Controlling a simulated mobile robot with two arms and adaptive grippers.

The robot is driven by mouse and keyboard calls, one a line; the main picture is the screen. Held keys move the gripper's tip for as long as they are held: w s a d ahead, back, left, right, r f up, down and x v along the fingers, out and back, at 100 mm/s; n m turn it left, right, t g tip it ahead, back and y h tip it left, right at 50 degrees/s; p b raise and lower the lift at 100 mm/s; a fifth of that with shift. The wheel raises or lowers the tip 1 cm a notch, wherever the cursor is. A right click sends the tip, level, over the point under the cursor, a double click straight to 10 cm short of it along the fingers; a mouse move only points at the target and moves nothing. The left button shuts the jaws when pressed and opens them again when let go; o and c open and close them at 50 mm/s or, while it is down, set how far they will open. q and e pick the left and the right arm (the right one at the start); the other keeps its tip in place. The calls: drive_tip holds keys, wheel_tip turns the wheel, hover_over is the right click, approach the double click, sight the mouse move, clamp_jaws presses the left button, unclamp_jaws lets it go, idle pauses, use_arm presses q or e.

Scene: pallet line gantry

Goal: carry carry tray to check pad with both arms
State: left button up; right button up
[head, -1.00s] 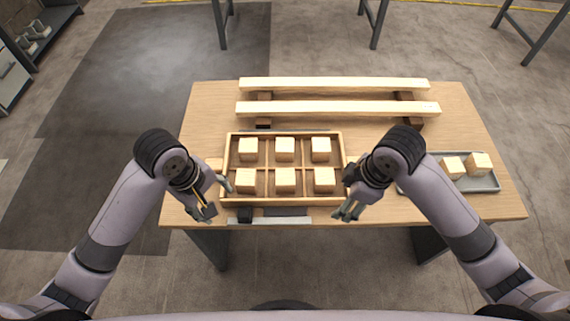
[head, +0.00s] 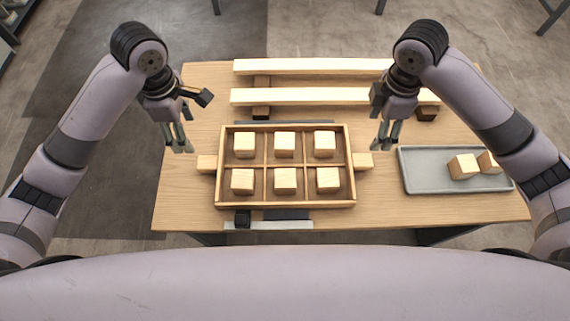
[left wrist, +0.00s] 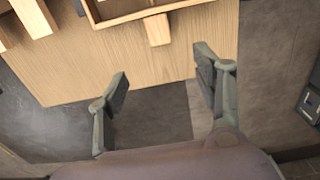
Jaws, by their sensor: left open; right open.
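The carry tray (head: 285,204) is a wooden box with compartments, each holding a pale wooden cube. It sits on the table with a block handle on its left (head: 207,163) and right (head: 362,160) sides. My left gripper (head: 178,143) is open and empty, left of and a little beyond the left handle. My right gripper (head: 386,136) is open and empty, near the right handle and slightly beyond it. In the left wrist view, the left fingers (left wrist: 160,82) are apart, with a handle (left wrist: 157,30) ahead of them. I cannot tell for certain which surface is the check pad.
A grey tray (head: 415,182) with two cubes stands at the right. Two long pale beams (head: 310,67) lie on dark blocks at the back.

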sight(204, 161)
use_arm(q)
wheel_tip(204, 161, down, 17)
drive_tip(key=shift+w+f, duration=0.15)
use_arm(e)
wheel_tip(204, 161, down, 17)
drive_tip(key=shift+w+f, duration=0.15)
use_arm(q)
clamp_jaws()
use_arm(e)
clamp_jaws()
